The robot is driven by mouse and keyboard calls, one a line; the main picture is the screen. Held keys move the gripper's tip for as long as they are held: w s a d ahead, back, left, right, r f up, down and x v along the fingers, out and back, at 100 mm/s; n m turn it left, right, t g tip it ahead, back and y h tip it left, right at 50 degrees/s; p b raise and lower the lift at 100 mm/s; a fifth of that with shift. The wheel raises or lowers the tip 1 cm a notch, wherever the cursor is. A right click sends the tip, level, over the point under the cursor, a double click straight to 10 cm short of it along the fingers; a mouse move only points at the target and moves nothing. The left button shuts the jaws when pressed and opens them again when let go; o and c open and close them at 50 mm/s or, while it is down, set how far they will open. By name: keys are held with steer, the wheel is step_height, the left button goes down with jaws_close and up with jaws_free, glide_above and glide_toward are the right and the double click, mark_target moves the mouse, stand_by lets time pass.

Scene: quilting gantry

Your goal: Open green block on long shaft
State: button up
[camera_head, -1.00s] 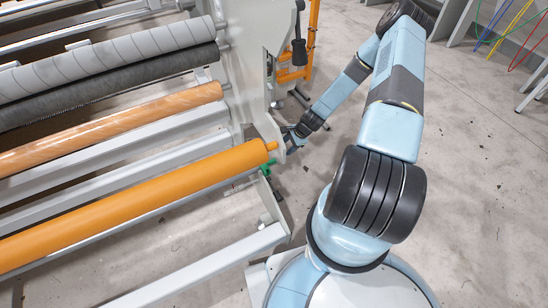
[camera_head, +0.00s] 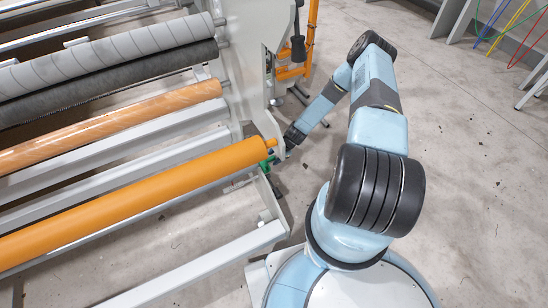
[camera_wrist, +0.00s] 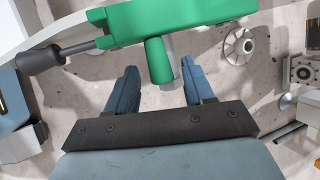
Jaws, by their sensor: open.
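The green block (camera_wrist: 180,20) spans the top of the wrist view, with a green stub (camera_wrist: 158,62) pointing down toward my gripper. A grey shaft with a dark handle (camera_wrist: 42,60) runs out of its left side. In the head view, a bit of the green block (camera_head: 265,166) shows under the end of the orange roller (camera_head: 130,196). My gripper (camera_wrist: 160,80) is open, its two blue fingers on either side of the green stub and a grey pin behind it. I cannot tell whether either finger touches. In the head view my gripper (camera_head: 277,152) is beside the frame's end plate, mostly hidden.
The white end plate (camera_head: 250,70) stands left of my arm. An orange upright post (camera_head: 312,30) with a dark lever (camera_head: 298,45) stands behind. A round grey foot (camera_wrist: 237,45) is on the floor.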

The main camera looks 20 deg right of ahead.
steer(key=shift+c, duration=0.2)
jaws_close()
steer(key=shift+s, duration=0.1)
steer(key=shift+a, duration=0.3)
steer(key=shift+d, duration=0.15)
